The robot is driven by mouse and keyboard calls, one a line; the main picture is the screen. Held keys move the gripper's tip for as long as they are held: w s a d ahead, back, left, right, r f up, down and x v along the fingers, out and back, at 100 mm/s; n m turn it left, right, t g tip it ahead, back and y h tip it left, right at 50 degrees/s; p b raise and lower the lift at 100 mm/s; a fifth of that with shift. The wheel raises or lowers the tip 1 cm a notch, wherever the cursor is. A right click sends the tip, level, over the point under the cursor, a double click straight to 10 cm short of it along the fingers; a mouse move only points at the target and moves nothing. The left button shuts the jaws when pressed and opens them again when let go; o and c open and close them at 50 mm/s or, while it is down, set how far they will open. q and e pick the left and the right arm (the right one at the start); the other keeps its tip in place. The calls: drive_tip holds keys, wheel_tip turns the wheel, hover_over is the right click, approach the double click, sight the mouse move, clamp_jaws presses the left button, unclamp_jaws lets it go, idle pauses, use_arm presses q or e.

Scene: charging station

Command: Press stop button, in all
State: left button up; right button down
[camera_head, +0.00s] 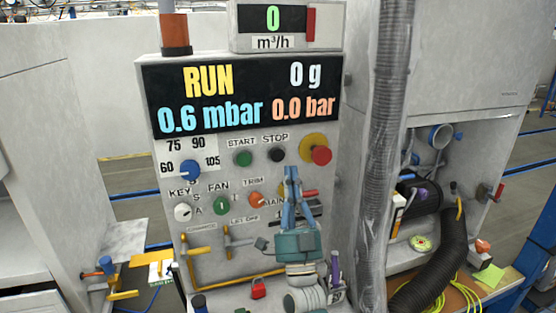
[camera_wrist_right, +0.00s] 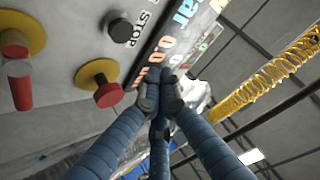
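The stop button (camera_head: 277,154) is a round black button under the STOP label on the grey control panel. It also shows in the right wrist view (camera_wrist_right: 121,30), upper left of the fingertips. My right gripper (camera_head: 291,172) has blue fingers with the tips together and nothing visible between them. In the head view its tips are below and slightly right of the stop button. In the right wrist view the tips (camera_wrist_right: 160,92) appear apart from the button. The display (camera_head: 240,92) reads RUN, 0 g, 0.6 mbar and 0.0 bar. My left gripper is not in view.
A green start button (camera_head: 243,158) is left of the stop button, and a red knob on a yellow disc (camera_head: 320,155) is right. A blue dial (camera_head: 190,169), other knobs and yellow pipes (camera_head: 205,285) surround the arm. A grey ribbed hose (camera_head: 378,170) runs vertically at right.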

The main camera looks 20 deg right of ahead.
sight(277, 154)
drive_tip(key=w+b, duration=0.3)
drive_tip(key=w, duration=0.3)
drive_tip(key=shift+w+a, duration=0.1)
drive_tip(key=shift+w, duration=0.05)
idle(1.2)
drive_tip(key=shift+w+b, duration=0.1)
drive_tip(key=shift+b, duration=0.25)
drive_tip(key=shift+w, duration=0.35)
